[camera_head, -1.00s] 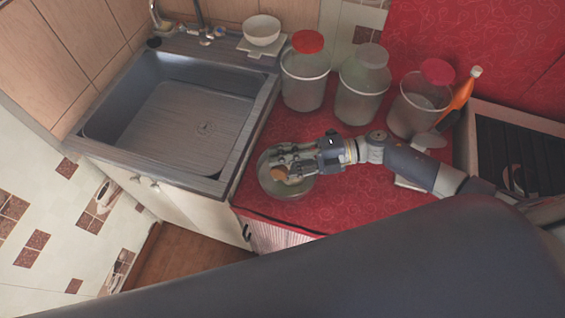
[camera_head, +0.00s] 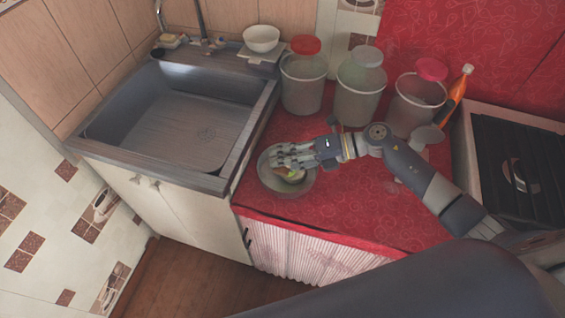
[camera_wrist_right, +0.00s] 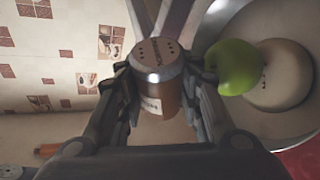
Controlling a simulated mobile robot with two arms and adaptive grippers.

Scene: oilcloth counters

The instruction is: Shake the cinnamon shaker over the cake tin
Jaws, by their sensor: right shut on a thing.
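The cake tin (camera_head: 305,189) is a round grey, shallow vessel on the red counter, left of the middle of the head view; its rim also shows at the upper right of the right wrist view (camera_wrist_right: 303,18). A green apple (camera_wrist_right: 236,66) and a pale round item (camera_wrist_right: 280,76) are in it. My right gripper (camera_head: 280,158) is over the tin. In the right wrist view it is shut on the cinnamon shaker (camera_wrist_right: 157,58), whose brown lid with small holes faces the camera. In the head view the fingers hide the shaker. My left gripper is not in view.
Three clear jars with red or grey lids (camera_head: 303,80) stand behind the arm. The front counter strip is clear.

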